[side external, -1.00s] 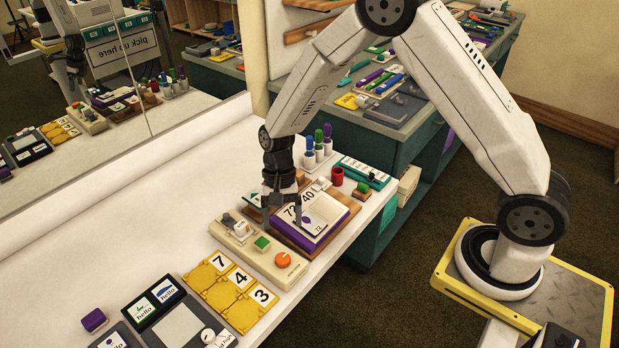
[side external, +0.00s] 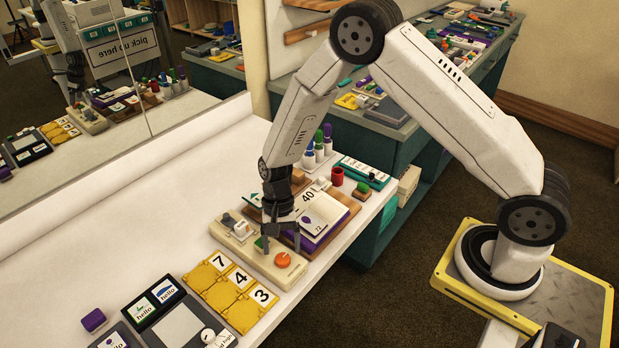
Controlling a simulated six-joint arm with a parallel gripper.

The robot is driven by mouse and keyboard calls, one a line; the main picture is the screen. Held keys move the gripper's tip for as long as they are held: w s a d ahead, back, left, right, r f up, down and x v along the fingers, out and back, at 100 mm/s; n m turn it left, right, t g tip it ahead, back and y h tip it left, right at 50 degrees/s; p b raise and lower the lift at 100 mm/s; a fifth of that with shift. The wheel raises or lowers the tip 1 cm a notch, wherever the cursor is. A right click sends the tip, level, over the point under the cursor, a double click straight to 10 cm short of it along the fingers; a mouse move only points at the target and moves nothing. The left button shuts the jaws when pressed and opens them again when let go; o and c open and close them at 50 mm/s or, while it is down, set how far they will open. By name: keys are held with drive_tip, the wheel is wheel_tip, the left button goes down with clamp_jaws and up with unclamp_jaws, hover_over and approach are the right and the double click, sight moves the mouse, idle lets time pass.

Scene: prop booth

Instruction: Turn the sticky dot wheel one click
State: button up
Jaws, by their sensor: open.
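A cream panel (side external: 262,262) lies on the white table and carries a grey lever-like part (side external: 228,220), a green button mostly hidden by a finger, and an orange round knob (side external: 283,260). I cannot tell for certain which part is the sticky dot wheel; the orange knob is the clearest round, turnable part. My gripper (side external: 283,242) points down over the panel, just behind the orange knob in the picture. Its dark fingers are apart with nothing seen between them. I cannot tell whether they touch the panel.
A purple box with a white card (side external: 322,218) stands close to the right of my gripper. Yellow number tiles (side external: 232,290) lie to the front left. Markers (side external: 318,145) and a red cup (side external: 337,177) stand behind. A mirror (side external: 185,60) reflects the table. Bare white table lies to the left.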

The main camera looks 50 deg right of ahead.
sight(283, 260)
drive_tip(key=shift+x, duration=1.15)
drive_tip(key=shift+c, duration=0.2)
clamp_jaws()
drive_tip(key=shift+n, duration=0.5)
drive_tip(key=n+h, duration=0.1)
drive_tip(key=n, duration=0.2)
drive_tip(key=shift+w+a+g, duration=0.1)
drive_tip(key=shift+a+g, duration=0.05)
drive_tip(key=shift+g, duration=0.25)
drive_tip(key=n+h, duration=0.1)
drive_tip(key=n, duration=0.1)
drive_tip(key=n+h, duration=0.1)
drive_tip(key=n, duration=0.2)
drive_tip(key=shift+a+g, duration=0.15)
drive_tip(key=shift+g, duration=0.15)
drive_tip(key=n+h, duration=0.2)
drive_tip(key=n, duration=0.2)
drive_tip(key=shift+a, duration=0.1)
drive_tip(key=n+t+h, duration=0.1)
drive_tip(key=n, duration=0.3)
drive_tip(key=shift+a+n, duration=0.1)
drive_tip(key=shift+n, duration=0.3)
